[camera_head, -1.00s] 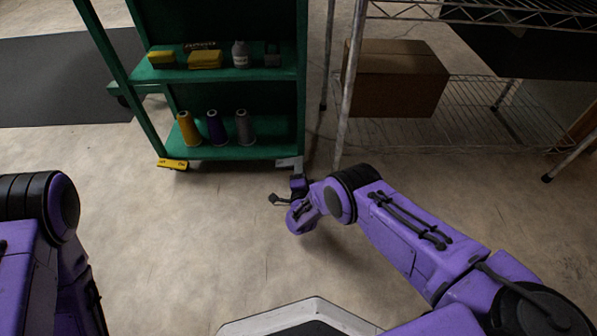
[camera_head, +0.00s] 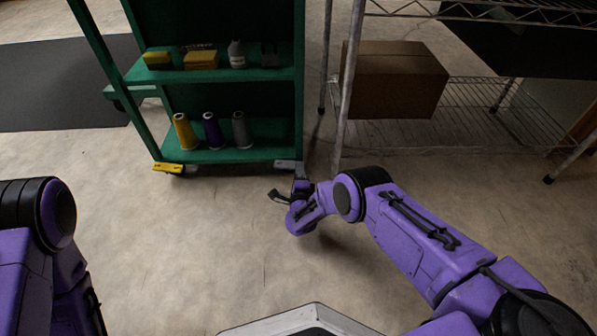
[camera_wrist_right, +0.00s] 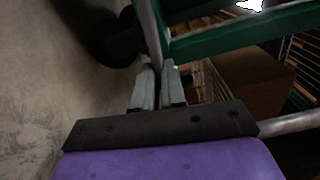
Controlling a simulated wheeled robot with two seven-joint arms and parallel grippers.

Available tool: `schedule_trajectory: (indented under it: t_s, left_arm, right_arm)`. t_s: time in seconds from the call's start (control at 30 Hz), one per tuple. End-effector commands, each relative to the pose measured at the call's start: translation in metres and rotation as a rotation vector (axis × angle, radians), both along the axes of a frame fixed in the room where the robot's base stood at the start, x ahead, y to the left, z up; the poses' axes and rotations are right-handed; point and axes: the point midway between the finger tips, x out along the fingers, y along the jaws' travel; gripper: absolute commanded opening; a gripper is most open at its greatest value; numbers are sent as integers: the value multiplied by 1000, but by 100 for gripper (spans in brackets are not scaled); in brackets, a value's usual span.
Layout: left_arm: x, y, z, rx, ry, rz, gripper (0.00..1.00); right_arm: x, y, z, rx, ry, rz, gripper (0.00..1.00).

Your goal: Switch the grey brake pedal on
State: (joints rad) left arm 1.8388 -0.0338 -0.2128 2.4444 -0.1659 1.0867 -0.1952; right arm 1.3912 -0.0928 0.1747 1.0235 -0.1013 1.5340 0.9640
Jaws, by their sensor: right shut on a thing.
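The grey brake pedal (camera_head: 286,164) sits at the lower right corner of the green cart (camera_head: 228,154), close to the floor. My right gripper (camera_head: 300,180) is at that corner, just below the pedal in the head view. In the right wrist view, the two fingers of my right gripper (camera_wrist_right: 158,85) are close together around a thin grey piece (camera_wrist_right: 150,35), which appears to be the pedal. Its gripped end is hidden between the fingers. My left arm shows at the left edge of the head view, but its gripper is out of view.
A yellow pedal (camera_head: 168,168) is at the cart's left corner. Thread spools (camera_head: 212,130) stand on its lower shelf. A wire rack (camera_head: 344,110) with a cardboard box (camera_head: 395,85) stands close on the right. A dark caster (camera_wrist_right: 110,35) is beside the fingers. The floor in front is clear.

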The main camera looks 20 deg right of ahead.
Motion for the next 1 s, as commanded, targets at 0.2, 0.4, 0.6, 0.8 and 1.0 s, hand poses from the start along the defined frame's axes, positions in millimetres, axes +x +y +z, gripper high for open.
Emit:
schedule_trajectory:
  t_s: [0.2,0.4,0.6,0.8,1.0]
  left_arm:
    - [6,-4,-2,-11,-39,38,36]
    - [6,-4,-1,-10,-37,36,36]
    - [6,-4,-2,-10,-37,35,36]
    - [3,-2,2,-5,-20,20,36]
    - [-26,6,21,1,158,-91,36]
  right_arm:
    - [-1,0,-4,101,-28,1,0]
    - [-1,1,-4,99,-27,1,17]
    - [0,1,-4,97,-27,1,36]
    - [-4,2,-2,97,-26,1,36]
    - [-44,14,4,96,-21,5,36]
